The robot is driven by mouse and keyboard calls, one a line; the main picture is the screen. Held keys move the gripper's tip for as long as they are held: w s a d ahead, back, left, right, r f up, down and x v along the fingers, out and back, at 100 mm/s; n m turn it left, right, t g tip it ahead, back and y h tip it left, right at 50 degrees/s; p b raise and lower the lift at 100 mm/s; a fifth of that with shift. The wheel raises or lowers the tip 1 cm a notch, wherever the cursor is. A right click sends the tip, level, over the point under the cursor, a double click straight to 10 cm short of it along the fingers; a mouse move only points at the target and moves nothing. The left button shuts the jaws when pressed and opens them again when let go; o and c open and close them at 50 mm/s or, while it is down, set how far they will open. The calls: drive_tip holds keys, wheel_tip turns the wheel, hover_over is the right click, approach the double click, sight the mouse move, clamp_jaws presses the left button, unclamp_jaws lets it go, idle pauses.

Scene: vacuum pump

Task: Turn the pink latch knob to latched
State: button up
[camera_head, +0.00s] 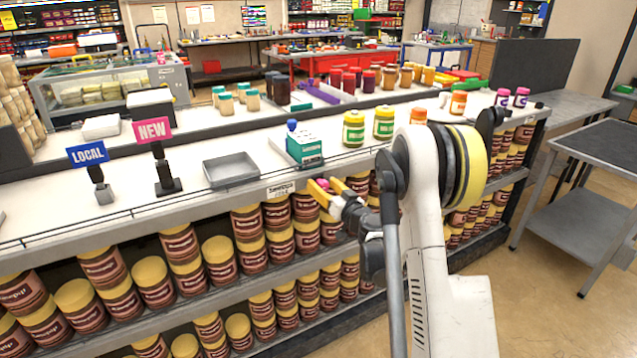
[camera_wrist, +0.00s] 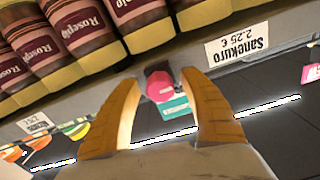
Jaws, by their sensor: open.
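The pink knob (camera_wrist: 160,87) shows in the wrist view between my two yellow fingers, with a dark part behind it. A bit of pink also shows between the fingertips in the head view (camera_head: 322,184). My gripper (camera_head: 329,187) is open at the shelf's front edge, with one finger on each side of the knob. A gap shows between the knob and the fingers in the wrist view. I cannot tell whether the knob is latched. A teal-and-white box (camera_head: 305,147) with a blue top piece stands on the counter behind my gripper; I cannot tell how the knob relates to it.
A grey metal tray (camera_head: 231,170) lies left of the box. Green-and-yellow jars (camera_head: 353,129) stand to its right. Brown jars with yellow lids (camera_head: 279,216) fill the shelves below. A price label (camera_wrist: 236,44) is near the knob. A grey side table (camera_head: 590,205) stands at right.

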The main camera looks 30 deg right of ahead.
drive_tip(key=shift+s, duration=0.15)
drive_tip(key=shift+c, duration=1.2)
clamp_jaws()
drive_tip(key=m, duration=0.4)
drive_tip(key=shift+m, duration=0.4)
drive_tip(key=m, duration=0.4)
drive_tip(key=shift+d+m, duration=0.1)
drive_tip(key=shift+m, duration=0.2)
drive_tip(key=m, duration=0.4)
drive_tip(key=shift+m, duration=2.3)
